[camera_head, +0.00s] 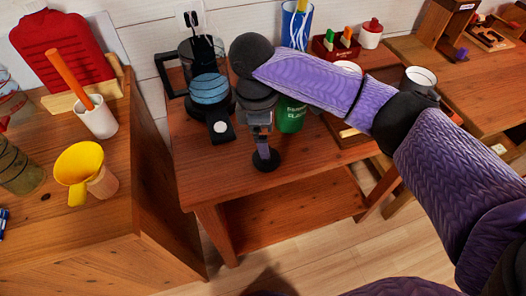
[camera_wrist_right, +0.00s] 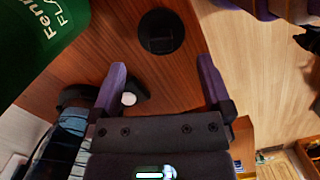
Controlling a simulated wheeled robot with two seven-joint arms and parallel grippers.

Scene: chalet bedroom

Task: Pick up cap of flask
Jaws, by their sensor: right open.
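The flask cap appears to be the black round disc (camera_wrist_right: 161,31) lying flat on the wooden table in the right wrist view. In the head view the black cap (camera_head: 266,160) lies near the table's front edge, partly behind my gripper. The green flask (camera_wrist_right: 38,32) with white lettering stands beside it, and in the head view the flask (camera_head: 291,114) is partly hidden by my arm. My right gripper (camera_wrist_right: 161,66) is open and empty, pointing down above the table. In the head view the right gripper (camera_head: 263,142) hangs just over the cap. My left gripper is not in view.
A blue-and-black cylinder (camera_head: 209,89) and a black strap-like piece with a white disc (camera_head: 221,128) stand close left of my gripper. A wooden tray (camera_head: 345,135) lies to the right. The table's front right area (camera_head: 320,165) is clear. A yellow funnel (camera_head: 80,165) is on the left cabinet.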

